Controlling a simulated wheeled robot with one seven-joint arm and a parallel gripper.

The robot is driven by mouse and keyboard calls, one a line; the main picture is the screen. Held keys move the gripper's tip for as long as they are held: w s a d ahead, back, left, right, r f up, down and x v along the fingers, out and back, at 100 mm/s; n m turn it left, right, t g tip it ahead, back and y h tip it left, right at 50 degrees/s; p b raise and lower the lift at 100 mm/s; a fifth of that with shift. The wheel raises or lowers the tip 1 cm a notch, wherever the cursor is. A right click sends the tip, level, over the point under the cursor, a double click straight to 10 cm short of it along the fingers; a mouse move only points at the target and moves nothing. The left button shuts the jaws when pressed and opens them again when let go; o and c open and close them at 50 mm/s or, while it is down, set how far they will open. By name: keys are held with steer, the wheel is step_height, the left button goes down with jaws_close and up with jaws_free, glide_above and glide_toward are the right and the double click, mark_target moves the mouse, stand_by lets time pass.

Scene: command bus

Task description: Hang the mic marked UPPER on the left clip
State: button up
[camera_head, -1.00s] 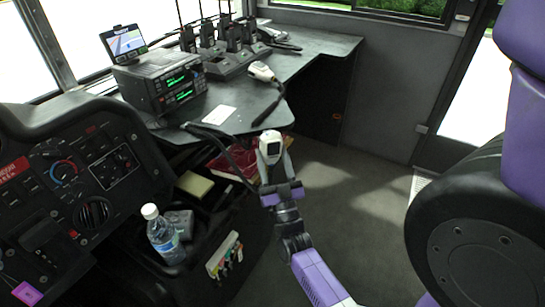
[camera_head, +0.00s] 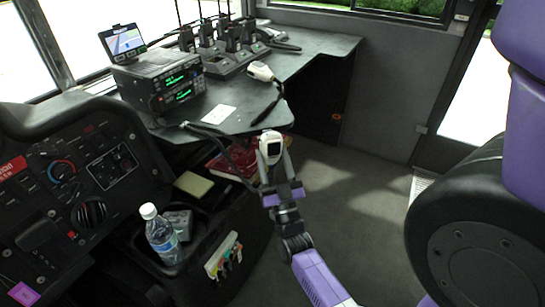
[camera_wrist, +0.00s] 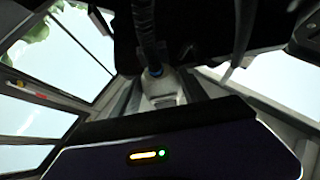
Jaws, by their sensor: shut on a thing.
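My gripper (camera_head: 274,168) is shut on a white hand mic (camera_head: 270,146), held up in front of the desk's near edge. The wrist view shows a pale mic body (camera_wrist: 160,88) with a dark cable running up from it. No marking can be read on it. A second white mic (camera_head: 262,71) lies on the desk, with a dark cord hanging off the edge. A radio stack (camera_head: 163,82) with two green displays stands on the desk to the left. I cannot make out the left clip in either view.
The dark desk (camera_head: 315,47) carries a charger with several handheld radios (camera_head: 228,45) and a paper note (camera_head: 218,114). A bottle (camera_head: 162,236) stands in the console at lower left. A seat blocks the right; the floor between is clear.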

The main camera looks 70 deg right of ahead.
steer(key=shift+f+b, duration=0.3)
steer(key=shift+b, duration=0.05)
stand_by(0.3)
steer(key=shift+f+b, duration=0.3)
steer(key=shift+f, duration=0.15)
stand_by(0.3)
steer(key=shift+f+b, duration=0.35)
steer(key=shift+b, duration=0.1)
steer(key=shift+f+b, duration=0.95)
stand_by(0.5)
stand_by(0.4)
steer(key=o, duration=1.3)
steer(key=shift+s+a+f, duration=0.1)
